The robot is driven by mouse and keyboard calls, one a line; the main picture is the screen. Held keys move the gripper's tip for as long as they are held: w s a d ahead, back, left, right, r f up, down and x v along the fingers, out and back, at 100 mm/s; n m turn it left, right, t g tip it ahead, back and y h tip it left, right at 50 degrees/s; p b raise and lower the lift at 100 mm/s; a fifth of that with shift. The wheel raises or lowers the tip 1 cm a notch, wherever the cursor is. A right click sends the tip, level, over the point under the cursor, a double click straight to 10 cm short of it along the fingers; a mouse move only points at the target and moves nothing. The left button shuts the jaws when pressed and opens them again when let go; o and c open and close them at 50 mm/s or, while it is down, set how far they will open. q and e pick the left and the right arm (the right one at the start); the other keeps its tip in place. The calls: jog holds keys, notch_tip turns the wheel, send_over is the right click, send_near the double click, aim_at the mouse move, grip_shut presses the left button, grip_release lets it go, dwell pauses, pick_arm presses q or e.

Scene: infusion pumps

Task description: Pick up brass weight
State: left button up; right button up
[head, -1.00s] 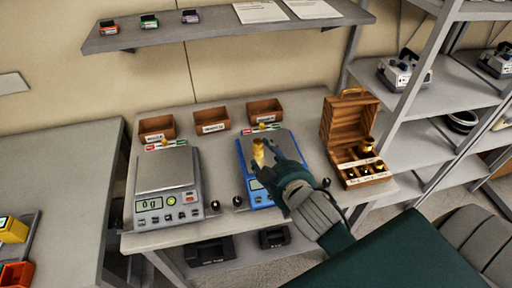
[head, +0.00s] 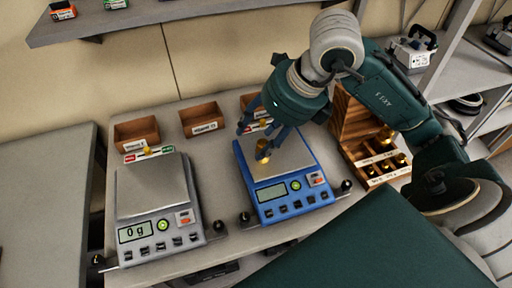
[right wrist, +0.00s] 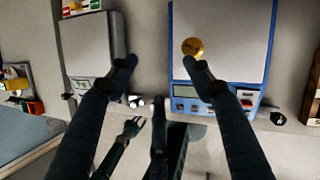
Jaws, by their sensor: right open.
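A brass weight (head: 262,150) stands on the pan of the blue scale (head: 282,205), and it also shows in the right wrist view (right wrist: 192,47). My right gripper (head: 251,141) reaches down over this pan with its fingers spread. In the right wrist view my right gripper (right wrist: 160,66) has one fingertip close by the weight and the other well to the left of it. I cannot tell whether the near finger touches the weight. A dark forked shape low in that view may be my left gripper (right wrist: 132,127); the head view does not show it.
A grey scale (head: 157,210) reading 0 g stands left of the blue one. Small brown bins (head: 202,119) line the back. A wooden case (head: 366,150) with more brass weights stands right, partly behind my arm. A wall shelf (head: 130,16) hangs above.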

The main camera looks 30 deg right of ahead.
jog(key=h, duration=0.2)
send_near(264, 144)
jog(key=shift+m, duration=0.4)
jog(key=x, duration=0.5)
jog(key=shift+w+d+f, duration=0.25)
jog(key=x, duration=0.1)
jog(key=p+x, duration=0.1)
jog(key=x, duration=0.2)
jog(key=shift+a+f+p, duration=0.25)
jog(key=shift+f+p, duration=0.15)
pick_arm(q)
jog(key=shift+r, duration=0.75)
pick_arm(e)
jog(key=shift+w+f, duration=0.2)
jog(key=shift+f, duration=0.2)
jog(key=shift+c, duration=0.2)
pick_arm(q)
jog(key=shift+a, duration=0.1)
pick_arm(e)
jog(key=shift+r, duration=0.1)
grip_shut()
